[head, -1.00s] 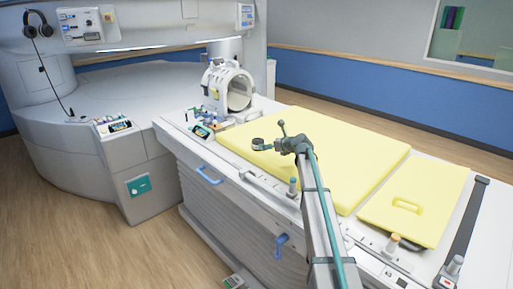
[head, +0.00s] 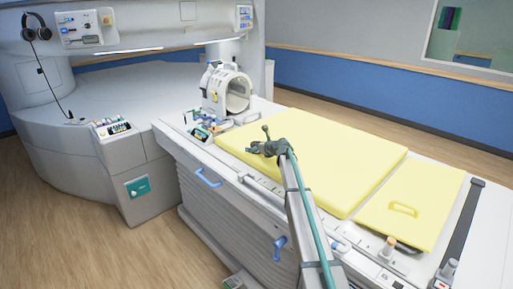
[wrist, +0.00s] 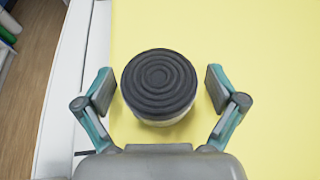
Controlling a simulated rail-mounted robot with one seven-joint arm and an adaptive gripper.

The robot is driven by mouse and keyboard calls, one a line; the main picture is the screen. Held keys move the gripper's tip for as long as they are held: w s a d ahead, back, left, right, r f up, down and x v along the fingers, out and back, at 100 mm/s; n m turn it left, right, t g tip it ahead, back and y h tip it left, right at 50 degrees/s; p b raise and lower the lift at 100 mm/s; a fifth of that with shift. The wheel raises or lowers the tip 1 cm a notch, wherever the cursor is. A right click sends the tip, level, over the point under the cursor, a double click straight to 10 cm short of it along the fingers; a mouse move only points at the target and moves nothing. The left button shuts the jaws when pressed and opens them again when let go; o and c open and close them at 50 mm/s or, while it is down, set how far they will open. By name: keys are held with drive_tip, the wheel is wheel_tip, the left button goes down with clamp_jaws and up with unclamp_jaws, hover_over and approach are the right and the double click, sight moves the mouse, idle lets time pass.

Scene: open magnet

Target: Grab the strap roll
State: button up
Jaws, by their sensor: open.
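The strap roll (wrist: 158,82) is a dark, ridged, round coil with a pale lower side, in the middle of the wrist view over the yellow pad (wrist: 270,60). My gripper (wrist: 158,90) is open, with one finger on each side of the roll and a visible gap at both. In the head view my gripper (head: 257,149) is over the near-left part of the yellow pad (head: 335,155). The roll cannot be made out there, as my gripper seems to hide it.
A white ring-shaped coil (head: 226,90) stands at the table's far end, with small coloured items near it. A smaller yellow pad with a handle (head: 404,209) lies to the right. Blue handles (head: 208,178) stick out from the table's side. The large pad is mostly clear.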

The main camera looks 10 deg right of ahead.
drive_tip(key=c, duration=1.2)
drive_tip(key=shift+c, duration=0.4)
drive_tip(key=shift+r, duration=0.1)
